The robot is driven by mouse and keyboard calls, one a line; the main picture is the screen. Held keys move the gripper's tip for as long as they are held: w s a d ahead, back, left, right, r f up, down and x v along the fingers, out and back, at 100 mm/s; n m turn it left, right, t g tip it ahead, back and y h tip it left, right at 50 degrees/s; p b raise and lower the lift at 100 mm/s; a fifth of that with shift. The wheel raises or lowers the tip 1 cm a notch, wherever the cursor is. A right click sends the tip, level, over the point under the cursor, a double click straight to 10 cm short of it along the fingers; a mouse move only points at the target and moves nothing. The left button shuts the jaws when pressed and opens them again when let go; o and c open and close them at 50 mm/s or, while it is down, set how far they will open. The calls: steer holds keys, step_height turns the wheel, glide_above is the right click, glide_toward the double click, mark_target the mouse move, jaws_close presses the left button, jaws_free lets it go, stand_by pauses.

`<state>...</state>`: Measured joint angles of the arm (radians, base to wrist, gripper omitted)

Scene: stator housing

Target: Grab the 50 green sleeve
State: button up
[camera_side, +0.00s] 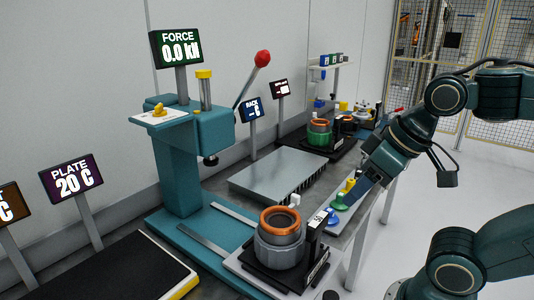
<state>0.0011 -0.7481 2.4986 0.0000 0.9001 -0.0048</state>
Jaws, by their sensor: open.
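A small green piece (338,203), which looks like the green sleeve, stands on a grey strip (345,226) along the table's right edge. A blue piece (331,217) stands just nearer the camera and a yellow piece (350,185) just behind it. No number can be read on the green piece. My gripper (352,199) is low over this row, right beside the green piece, pointing down and left. Its jaws are open and small in the picture. I cannot tell whether the green piece is between them or touching.
A grey stator housing with a copper ring (281,221) stands on a black fixture in front. A green housing (319,138) stands farther back. A teal press (190,150) with a red-knobbed lever is at left. A flat grey plate (277,174) lies mid-table. A small shelf (330,66) is behind.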

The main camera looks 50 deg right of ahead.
steer(key=n+g, duration=0.6)
steer(key=n, duration=1.2)
glide_above(341, 194)
step_height(341, 194, down, 13)
steer(key=shift+d+f, duration=0.1)
steer(key=shift+f, duration=4.1)
steer(key=shift+f, duration=0.1)
steer(key=shift+f, duration=2.45)
